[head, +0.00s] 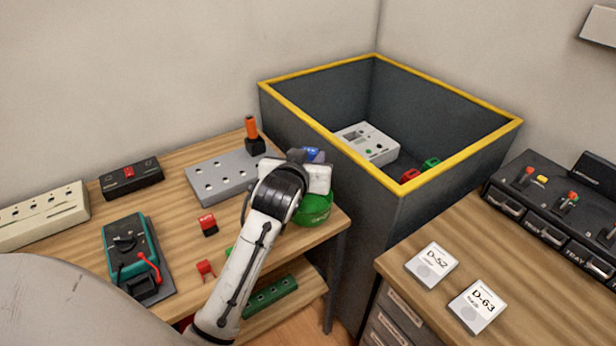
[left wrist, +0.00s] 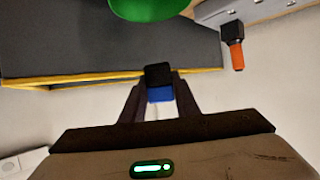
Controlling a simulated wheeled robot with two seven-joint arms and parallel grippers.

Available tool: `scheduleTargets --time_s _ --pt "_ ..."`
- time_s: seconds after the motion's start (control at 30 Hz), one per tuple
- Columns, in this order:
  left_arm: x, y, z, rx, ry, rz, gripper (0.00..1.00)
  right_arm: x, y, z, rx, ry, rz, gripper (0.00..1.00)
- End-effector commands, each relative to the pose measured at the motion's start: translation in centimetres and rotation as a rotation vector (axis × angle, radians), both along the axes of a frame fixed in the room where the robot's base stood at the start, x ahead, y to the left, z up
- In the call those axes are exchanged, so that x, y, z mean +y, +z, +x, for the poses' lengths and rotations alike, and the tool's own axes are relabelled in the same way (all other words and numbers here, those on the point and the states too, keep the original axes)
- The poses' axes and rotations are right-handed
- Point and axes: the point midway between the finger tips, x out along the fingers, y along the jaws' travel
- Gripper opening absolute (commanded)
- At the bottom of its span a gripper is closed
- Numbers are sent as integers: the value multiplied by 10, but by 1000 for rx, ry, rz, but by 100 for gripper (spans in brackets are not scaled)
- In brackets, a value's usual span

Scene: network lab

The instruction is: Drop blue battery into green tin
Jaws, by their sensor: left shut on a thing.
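My left gripper (head: 318,160) is shut on the blue battery (head: 312,154). In the left wrist view the battery (left wrist: 160,93) sits between the fingertips (left wrist: 160,88), with a black end and a blue body. The green tin (head: 315,209) stands near the right end of the wooden bench, partly hidden by my left gripper. The tin also shows at the top edge of the left wrist view (left wrist: 148,8), cut off. The battery is above the tin in the head view; whether it is exactly over the opening I cannot tell. My right gripper is not in view.
A large grey bin with a yellow rim (head: 304,116) stands right behind the tin. A grey block with holes and an orange-handled tool (head: 251,132) are left of the gripper.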

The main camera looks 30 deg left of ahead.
Motion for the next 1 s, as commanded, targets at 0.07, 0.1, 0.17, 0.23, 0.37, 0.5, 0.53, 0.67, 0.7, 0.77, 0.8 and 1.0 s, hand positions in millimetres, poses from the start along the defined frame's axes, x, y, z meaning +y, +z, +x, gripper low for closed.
scheduleTargets --time_s 0.07,0.1,0.17,0.23,0.37,0.5,0.53,0.67,0.7,0.77,0.8,1.0 --pt "10 10 0 5 16 7 4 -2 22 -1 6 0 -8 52" --pt "13 10 0 4 22 9 4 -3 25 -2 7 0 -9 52" --pt "17 8 0 3 28 11 4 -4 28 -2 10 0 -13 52" --pt "21 6 0 3 32 14 4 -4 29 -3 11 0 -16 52" --pt "23 -1 -1 0 36 17 4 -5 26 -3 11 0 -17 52" --pt "23 -12 0 0 36 16 4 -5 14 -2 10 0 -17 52" --pt "23 -15 0 0 36 16 4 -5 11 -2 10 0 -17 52" --pt "23 -31 0 0 35 16 4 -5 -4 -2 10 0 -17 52" --pt "23 -36 0 0 35 16 4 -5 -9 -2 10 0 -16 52" --pt "23 -44 0 0 35 16 4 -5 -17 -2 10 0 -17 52" --pt "23 -48 0 -1 35 16 4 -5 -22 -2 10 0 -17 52" --pt "23 -58 0 -1 36 15 4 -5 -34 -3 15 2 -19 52"
